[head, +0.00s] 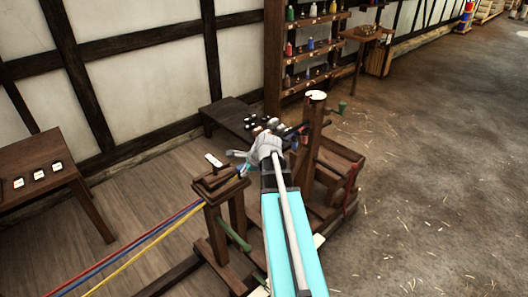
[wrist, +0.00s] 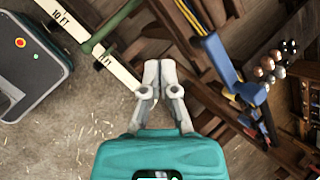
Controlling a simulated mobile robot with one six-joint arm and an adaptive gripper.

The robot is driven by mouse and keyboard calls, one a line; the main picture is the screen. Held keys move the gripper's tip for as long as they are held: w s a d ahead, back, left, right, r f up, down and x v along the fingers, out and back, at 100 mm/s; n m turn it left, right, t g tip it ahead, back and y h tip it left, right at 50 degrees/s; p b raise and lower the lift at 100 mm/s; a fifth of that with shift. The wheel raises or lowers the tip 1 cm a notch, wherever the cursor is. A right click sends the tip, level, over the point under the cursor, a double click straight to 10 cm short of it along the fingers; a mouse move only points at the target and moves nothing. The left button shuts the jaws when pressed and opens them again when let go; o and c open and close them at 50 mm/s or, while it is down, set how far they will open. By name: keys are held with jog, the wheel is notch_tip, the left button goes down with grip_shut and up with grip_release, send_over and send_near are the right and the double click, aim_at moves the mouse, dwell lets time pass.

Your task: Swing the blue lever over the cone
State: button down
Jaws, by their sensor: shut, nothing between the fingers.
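A blue lever (wrist: 220,58) shows in the wrist view as a thick blue bar, right of my gripper, slanting down to a rounded blue end. My gripper (wrist: 151,66) is shut and empty, its pale fingertips together. A gap shows in that view between the fingers and the lever; they do not touch. In the head view my gripper is small and partly behind my own arm, near the wooden rope stand (head: 212,186). I cannot clearly pick out the cone in either view.
Red, blue and yellow ropes (head: 130,243) run to the stand from the lower left. A low bench (head: 228,117) with dark and metallic balls is by the wall. Floor at right is clear.

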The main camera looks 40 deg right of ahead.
jog(key=s+d+r+m+t, duration=0.1)
jog(key=d+r+m, duration=0.1)
jog(key=d+m, duration=0.3)
jog(key=s+d+r+m+t+h, duration=0.1)
jog(key=d+m+t, duration=0.1)
jog(key=d+m, duration=0.4)
jog(key=d, duration=0.5)
jog(key=shift+s+d+r+m+h+p, duration=0.3)
jog(key=shift+s+d+r+p, duration=0.05)
jog(key=shift+s+d+p, duration=0.05)
jog(key=shift+f, duration=0.1)
jog(key=w+f+b, duration=0.7)
jog(key=w, duration=0.4)
jog(key=shift+a, duration=0.45)
